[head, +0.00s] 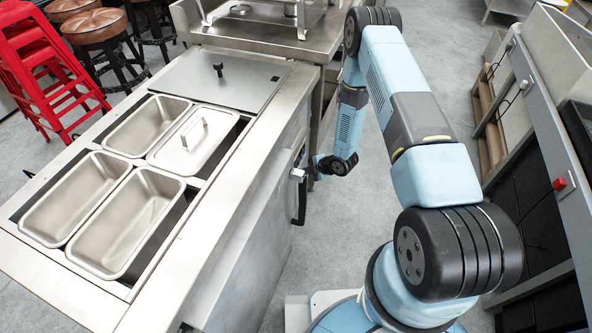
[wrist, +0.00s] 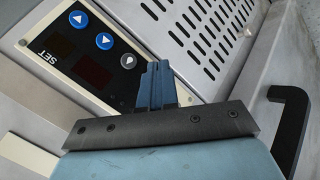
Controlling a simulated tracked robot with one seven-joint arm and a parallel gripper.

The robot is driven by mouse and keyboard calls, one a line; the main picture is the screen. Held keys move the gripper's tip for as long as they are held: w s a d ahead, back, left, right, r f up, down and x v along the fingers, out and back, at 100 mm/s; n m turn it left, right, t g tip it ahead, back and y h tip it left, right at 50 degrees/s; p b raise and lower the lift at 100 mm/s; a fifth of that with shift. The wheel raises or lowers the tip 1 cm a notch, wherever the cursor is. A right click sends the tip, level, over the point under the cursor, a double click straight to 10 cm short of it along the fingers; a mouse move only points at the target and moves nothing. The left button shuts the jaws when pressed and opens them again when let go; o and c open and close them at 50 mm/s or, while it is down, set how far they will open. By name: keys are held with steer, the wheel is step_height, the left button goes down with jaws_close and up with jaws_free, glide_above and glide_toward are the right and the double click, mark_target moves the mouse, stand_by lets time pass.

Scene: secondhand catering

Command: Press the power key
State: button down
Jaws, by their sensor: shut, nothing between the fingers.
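The control panel (wrist: 68,58) is in the wrist view at upper left, with two blue arrow keys (wrist: 104,41), dark displays and a "SET" label. The fingers hide part of the panel. In the head view the panel is mostly hidden at the counter's side.
A slotted vent plate (wrist: 205,40) lies beyond the panel and a black handle (wrist: 289,120) stands out at right. In the head view, the steel counter (head: 180,245) holds several pans and a lid with a handle (head: 190,145). Floor shows between counter and right-hand shelving.

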steer(key=shift+d, duration=0.1)
steer(key=shift+s+d, duration=0.4)
steer(key=shift+d, duration=0.5)
steer(key=shift+s+d, duration=0.35)
steer(key=shift+d, duration=0.55)
steer(key=shift+s+d, duration=0.4)
steer(key=shift+d, duration=0.5)
